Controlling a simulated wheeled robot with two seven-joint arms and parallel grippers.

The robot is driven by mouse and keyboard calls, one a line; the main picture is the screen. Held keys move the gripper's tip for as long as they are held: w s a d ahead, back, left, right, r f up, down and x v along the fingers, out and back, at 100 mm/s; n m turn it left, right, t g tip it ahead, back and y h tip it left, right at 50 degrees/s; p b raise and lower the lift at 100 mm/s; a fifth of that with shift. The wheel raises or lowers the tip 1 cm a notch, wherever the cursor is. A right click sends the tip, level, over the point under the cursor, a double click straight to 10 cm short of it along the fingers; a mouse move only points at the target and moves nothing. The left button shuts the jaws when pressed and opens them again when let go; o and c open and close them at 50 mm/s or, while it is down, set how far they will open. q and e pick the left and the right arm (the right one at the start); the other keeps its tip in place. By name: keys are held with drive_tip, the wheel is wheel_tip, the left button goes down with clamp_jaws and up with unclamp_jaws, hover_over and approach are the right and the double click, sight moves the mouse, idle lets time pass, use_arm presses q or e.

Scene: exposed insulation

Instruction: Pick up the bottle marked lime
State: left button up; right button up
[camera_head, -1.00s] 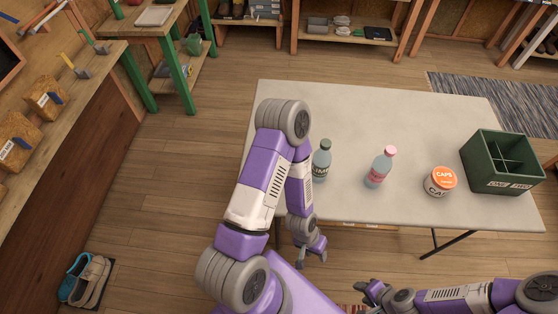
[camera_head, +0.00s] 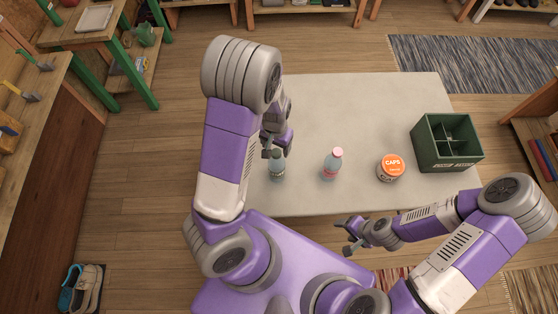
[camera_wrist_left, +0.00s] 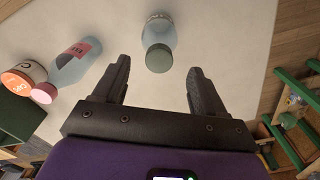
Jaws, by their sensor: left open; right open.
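The bottle marked lime (camera_head: 277,168) stands upright near the left front of the pale table (camera_head: 330,105); it has a dark green cap. My left gripper (camera_head: 276,148) is above and beside it, partly covering its top. In the left wrist view, the green-capped bottle (camera_wrist_left: 159,50) lies just beyond and between the two open fingers (camera_wrist_left: 158,85), apart from them. Its label is barely readable now. My right gripper (camera_head: 350,236) is open and empty in front of the table's front edge.
A pink-capped bottle (camera_head: 332,164) stands right of the lime bottle. Further right are a jar marked CAPS (camera_head: 391,168) and a green divided crate (camera_head: 447,143). The back of the table is clear.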

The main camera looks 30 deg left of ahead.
sight(276, 153)
use_arm(q)
wheel_tip(276, 153, down, 6)
drive_tip(key=shift+s+f, duration=0.1)
clamp_jaws()
idle(0.5)
